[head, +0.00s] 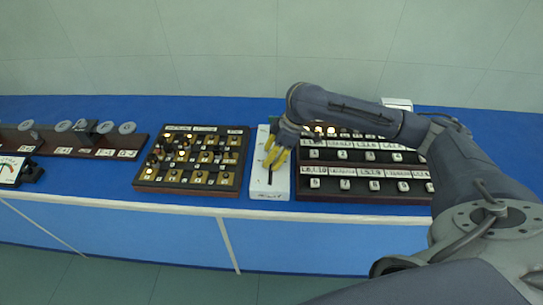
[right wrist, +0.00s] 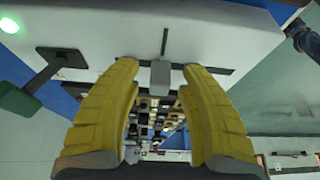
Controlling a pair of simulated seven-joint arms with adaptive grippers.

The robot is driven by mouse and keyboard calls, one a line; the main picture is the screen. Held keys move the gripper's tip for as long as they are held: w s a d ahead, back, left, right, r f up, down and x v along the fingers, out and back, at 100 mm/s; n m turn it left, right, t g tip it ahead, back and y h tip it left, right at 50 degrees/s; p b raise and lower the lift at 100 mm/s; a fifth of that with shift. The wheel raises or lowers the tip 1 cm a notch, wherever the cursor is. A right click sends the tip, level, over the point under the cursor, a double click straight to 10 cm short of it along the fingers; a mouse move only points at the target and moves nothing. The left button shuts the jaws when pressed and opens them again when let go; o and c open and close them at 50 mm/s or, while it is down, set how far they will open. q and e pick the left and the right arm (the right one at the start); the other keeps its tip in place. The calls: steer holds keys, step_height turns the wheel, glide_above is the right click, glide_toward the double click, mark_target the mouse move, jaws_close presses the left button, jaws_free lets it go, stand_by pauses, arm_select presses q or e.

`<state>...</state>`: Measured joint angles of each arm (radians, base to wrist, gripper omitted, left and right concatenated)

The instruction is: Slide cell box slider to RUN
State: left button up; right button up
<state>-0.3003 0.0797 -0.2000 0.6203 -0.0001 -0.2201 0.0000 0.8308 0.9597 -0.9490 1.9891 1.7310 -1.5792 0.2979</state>
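The cell box (head: 270,186) is a narrow white box on the blue bench, between two dark boards in the head view. Its white face (right wrist: 250,30) fills the top of the right wrist view. A small grey block, which looks like the slider knob (right wrist: 160,75), sits on a dark slot (right wrist: 218,70) there. My right gripper (head: 271,158) is over the box in the head view. In the right wrist view its yellow fingers (right wrist: 160,78) are open, one on each side of the knob, with gaps showing. My left gripper is not in view.
A brown board with several small blocks (head: 195,157) stands left of the box, and a black labelled rack (head: 365,182) right of it. A green light (right wrist: 8,25) and a dark green T-shaped part (right wrist: 45,75) show near the fingers. Bare blue bench (head: 90,190) lies further left.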

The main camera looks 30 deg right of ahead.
steer(key=shift+r, duration=0.1)
steer(key=v, duration=1.1)
steer(key=shift+d+r, duration=0.2)
steer(key=shift+r, duration=0.15)
steer(key=shift+s, duration=0.1)
